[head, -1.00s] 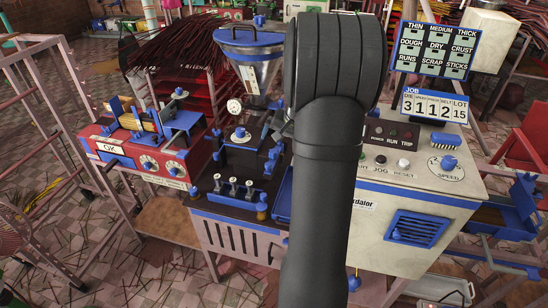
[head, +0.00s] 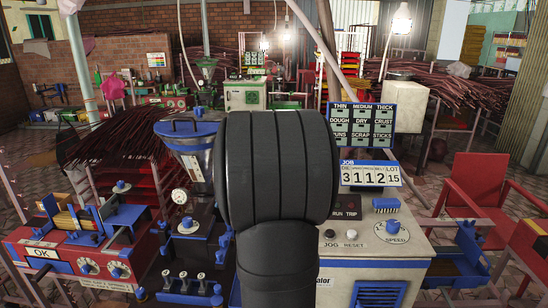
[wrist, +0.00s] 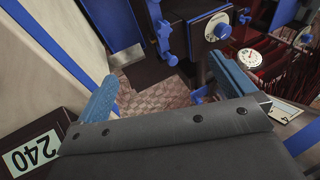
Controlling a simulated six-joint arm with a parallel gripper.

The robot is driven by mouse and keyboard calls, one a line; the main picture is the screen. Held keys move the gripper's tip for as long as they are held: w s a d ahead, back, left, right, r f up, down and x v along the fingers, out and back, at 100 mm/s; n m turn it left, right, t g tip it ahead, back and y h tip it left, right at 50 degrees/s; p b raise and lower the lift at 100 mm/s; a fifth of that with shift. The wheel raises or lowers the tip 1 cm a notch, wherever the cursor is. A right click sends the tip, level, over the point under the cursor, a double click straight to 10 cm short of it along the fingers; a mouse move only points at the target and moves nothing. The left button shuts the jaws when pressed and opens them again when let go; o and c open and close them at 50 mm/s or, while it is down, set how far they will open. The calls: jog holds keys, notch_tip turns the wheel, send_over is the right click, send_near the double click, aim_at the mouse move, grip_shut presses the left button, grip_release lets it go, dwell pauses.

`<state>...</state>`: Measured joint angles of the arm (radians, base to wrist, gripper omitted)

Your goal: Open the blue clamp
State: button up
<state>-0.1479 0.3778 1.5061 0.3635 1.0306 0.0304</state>
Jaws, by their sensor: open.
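In the wrist view, my gripper (wrist: 162,68) has its two blue fingers wide apart, with nothing between them. Beyond the fingers is a dark machine face with a blue upright bracket (wrist: 164,45) and a blue knob (wrist: 222,31) on a light plate. The bracket is apart from the fingers. I cannot tell for sure which blue part is the clamp. In the head view, my black arm fills the middle and hides the gripper and part of the dark extruder (head: 190,250). That extruder carries a blue-rimmed hopper (head: 192,128) and several small levers.
A cream control cabinet (head: 345,262) with buttons stands right of my arm, below a JOB counter board (head: 370,173). A red machine (head: 75,255) stands at left. A red chair (head: 478,190) is at right. In the wrist view, a dial gauge (wrist: 253,58) is at right.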

jog(key=shift+m, duration=0.3)
jog(key=c, duration=0.7)
jog(key=shift+w+m, duration=0.2)
jog(key=shift+m, duration=0.4)
jog(key=shift+c, duration=1.3)
jog(key=w+a+f+m, duration=0.1)
jog(key=a+f+m, duration=0.1)
jog(key=f+m, duration=0.3)
jog(key=w+a+f+m+g, duration=0.1)
jog(key=a+f+m, duration=0.1)
jog(key=f+m, duration=0.2)
jog(key=w+a+f+m+g, duration=0.1)
jog(key=a+f+m, duration=0.1)
jog(key=f+m, duration=0.3)
jog(key=shift+w+a+f+m, duration=0.1)
jog(key=shift+f+m, duration=0.1)
jog(key=shift+m, duration=0.45)
jog(key=shift+w+f+m, duration=0.1)
jog(key=shift+f+m, duration=0.05)
jog(key=shift+m, duration=0.5)
jog(key=shift+y, duration=0.3)
grip_shut()
